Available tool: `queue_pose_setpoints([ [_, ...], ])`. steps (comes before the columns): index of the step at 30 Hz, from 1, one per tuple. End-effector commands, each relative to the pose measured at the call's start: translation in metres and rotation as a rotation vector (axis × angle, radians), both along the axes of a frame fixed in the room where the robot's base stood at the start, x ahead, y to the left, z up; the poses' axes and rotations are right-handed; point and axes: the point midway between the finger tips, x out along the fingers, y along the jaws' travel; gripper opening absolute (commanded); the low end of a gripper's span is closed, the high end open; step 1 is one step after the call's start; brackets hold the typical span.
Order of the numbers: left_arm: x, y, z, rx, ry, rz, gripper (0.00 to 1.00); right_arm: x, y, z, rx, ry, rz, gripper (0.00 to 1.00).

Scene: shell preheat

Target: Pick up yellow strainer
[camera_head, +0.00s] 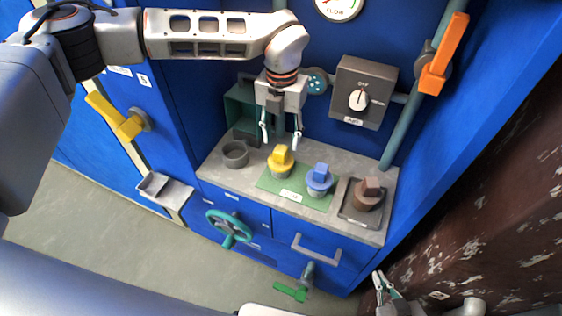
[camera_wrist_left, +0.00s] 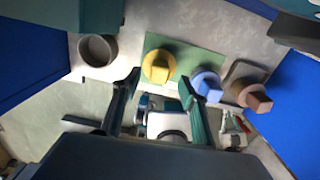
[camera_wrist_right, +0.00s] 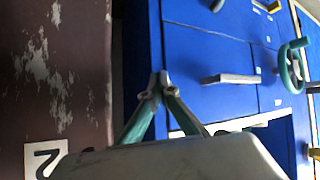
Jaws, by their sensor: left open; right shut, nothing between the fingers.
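The yellow strainer (camera_head: 281,160) has a round base and a block-shaped handle on top. It stands on the green mat (camera_head: 268,184) on the grey counter. My left gripper (camera_head: 281,143) is open and empty, pointing down above the counter close to the yellow strainer. In the left wrist view the yellow strainer (camera_wrist_left: 158,66) lies beyond the open fingers (camera_wrist_left: 162,80), apart from them. My right gripper (camera_head: 383,278) is shut and empty, low at the right below the counter. In the right wrist view its fingertips (camera_wrist_right: 160,80) meet in front of the blue drawers.
A blue strainer (camera_head: 319,178) stands on the mat right of the yellow one. A brown-topped piece (camera_head: 368,192) sits in a dark tray further right. An empty grey ring holder (camera_head: 235,154) is at left. A switch box (camera_head: 362,94) is on the wall behind.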

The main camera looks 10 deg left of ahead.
Motion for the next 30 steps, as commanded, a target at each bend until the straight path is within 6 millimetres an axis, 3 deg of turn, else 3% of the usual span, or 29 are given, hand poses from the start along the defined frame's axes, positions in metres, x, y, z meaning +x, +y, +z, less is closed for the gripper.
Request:
queue_pose_setpoints([
  [7,-0.005,0.001,-0.037,0.001,0.004,0.000,0.43,0.000,0.000,0.000,0.000,0.000,0.000,0.00],
  [15,-0.005,0.001,-0.042,-0.001,0.001,-0.001,0.43,0.000,0.000,0.000,0.000,-0.001,0.000,0.00],
  [16,-0.005,0.001,-0.042,-0.001,0.001,-0.001,0.40,0.000,0.000,0.000,0.000,-0.001,0.000,0.00],
  [21,-0.005,0.001,-0.042,-0.001,0.001,-0.001,0.00,0.000,0.000,0.000,0.000,-0.001,0.000,0.00],
  [30,-0.005,0.001,-0.042,-0.001,0.001,-0.001,0.00,0.000,0.000,0.000,0.000,-0.001,0.000,0.00],
])
